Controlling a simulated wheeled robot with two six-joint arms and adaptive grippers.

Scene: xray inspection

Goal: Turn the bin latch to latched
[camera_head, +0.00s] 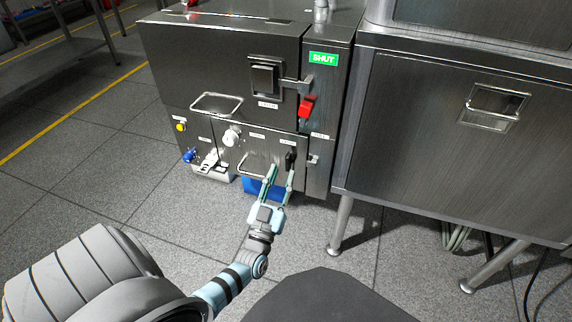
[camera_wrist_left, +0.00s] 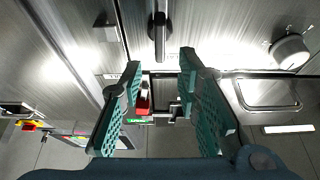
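The bin latch (camera_head: 291,157) is a small black handle low on the right of the steel cabinet's front, above the blue bin (camera_head: 262,188). In the left wrist view the black latch handle (camera_wrist_left: 159,35) stands upright in the picture, just beyond my fingertips. My left gripper (camera_head: 281,168) is open, its two teal fingers reaching up at the latch. In the wrist view the left gripper (camera_wrist_left: 160,62) shows an empty gap between the fingers, lined up with the handle. I cannot tell whether a finger touches it. My right gripper is not in view.
A steel cabinet (camera_head: 440,130) on legs stands to the right. The floor in front is mostly clear.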

